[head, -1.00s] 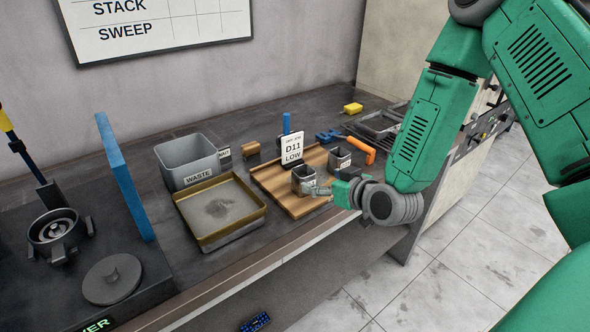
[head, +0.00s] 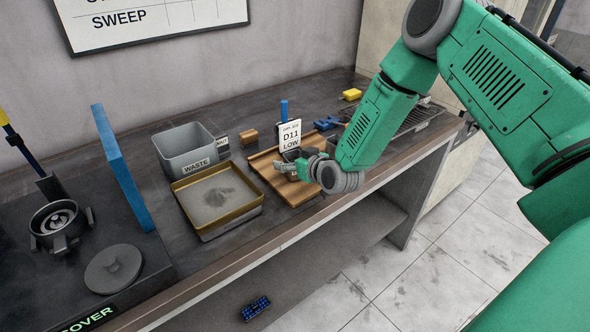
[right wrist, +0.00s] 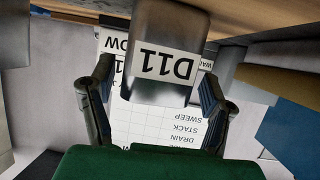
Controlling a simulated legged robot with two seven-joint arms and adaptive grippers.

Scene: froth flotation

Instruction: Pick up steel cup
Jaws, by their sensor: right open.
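The steel cup (head: 290,155) stands on the wooden tray (head: 268,171) beside the card reading D11 LOW (head: 290,134). My right gripper (head: 284,166) is at the cup and covers part of it in the head view. In the right wrist view the cup (right wrist: 168,25) appears upside down with a D11 label. It lies between the two spread fingers, and I see gaps beside it. The gripper is open. The second cup on the tray is mostly hidden behind my right arm. My left gripper is not in view.
A grey waste bin (head: 186,151) and a brass-rimmed pan (head: 217,198) stand left of the tray. A blue upright panel (head: 124,168) stands farther left. A yellow sponge (head: 351,95) lies at the back. The bench's front edge runs close to the tray.

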